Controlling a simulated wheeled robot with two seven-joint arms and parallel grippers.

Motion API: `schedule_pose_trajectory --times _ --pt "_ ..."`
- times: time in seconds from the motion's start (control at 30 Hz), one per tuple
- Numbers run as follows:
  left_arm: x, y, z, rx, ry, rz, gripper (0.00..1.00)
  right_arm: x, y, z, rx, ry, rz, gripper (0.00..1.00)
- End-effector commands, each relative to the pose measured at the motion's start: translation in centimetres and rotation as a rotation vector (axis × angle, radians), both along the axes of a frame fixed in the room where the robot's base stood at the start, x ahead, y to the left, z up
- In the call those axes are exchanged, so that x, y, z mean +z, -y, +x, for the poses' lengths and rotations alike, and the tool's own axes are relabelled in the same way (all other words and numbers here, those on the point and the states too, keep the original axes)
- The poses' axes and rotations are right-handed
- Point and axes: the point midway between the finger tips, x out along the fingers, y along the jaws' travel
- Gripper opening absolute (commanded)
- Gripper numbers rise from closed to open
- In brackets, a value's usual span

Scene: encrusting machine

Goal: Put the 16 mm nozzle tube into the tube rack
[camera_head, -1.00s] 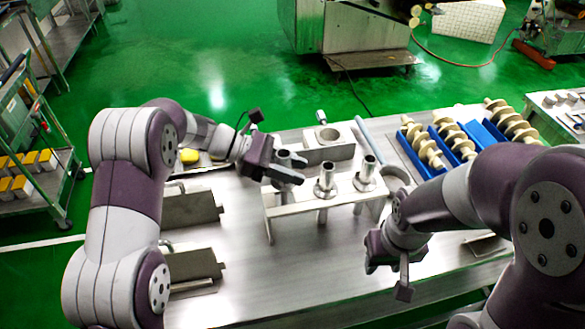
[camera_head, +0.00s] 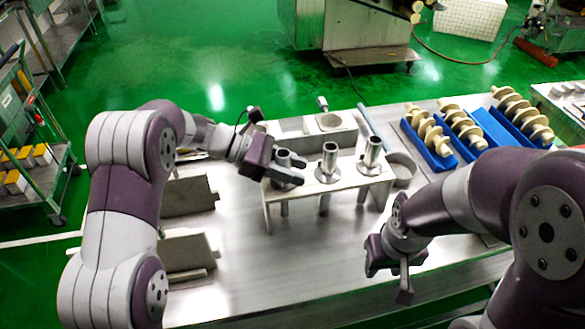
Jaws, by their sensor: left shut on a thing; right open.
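The tube rack (camera_head: 345,182) is a metal stand on the table, its flat top carrying the tubes. One flanged metal tube (camera_head: 328,160) stands upright in its middle and another tube (camera_head: 370,156) at its right. My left gripper (camera_head: 290,172) is shut on a third nozzle tube (camera_head: 283,157) at the rack's left end. The tube looks upright, and its lower part shows below the rack top. The fingers hide its middle, so I cannot tell whether its flange rests on the rack. My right gripper (camera_head: 388,272) is open and empty, right of and nearer than the rack.
Blue trays (camera_head: 436,158) with cream augers are at the back right. Metal boxes (camera_head: 187,252) lie at left. The table's front middle is clear.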

Motion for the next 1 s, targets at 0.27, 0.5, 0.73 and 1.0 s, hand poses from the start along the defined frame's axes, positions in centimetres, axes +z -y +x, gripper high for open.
schedule_pose_trajectory --times 0.27,0.5,0.73,1.0 --pt "0.13 0.0 0.02 0.001 0.001 -0.001 0.0 0.07 0.0 0.01 0.0 0.0 0.0 0.43" --pt "0.1 0.0 0.02 0.001 0.001 0.0 0.68 0.06 0.0 0.01 0.0 0.0 0.0 0.43" --pt "0.03 0.0 0.0 0.0 0.0 0.0 0.79 0.05 0.0 0.0 0.0 0.0 0.0 0.43" --pt "0.05 0.0 0.01 0.0 0.0 0.0 0.79 0.05 0.0 0.0 0.0 0.0 0.0 0.43"
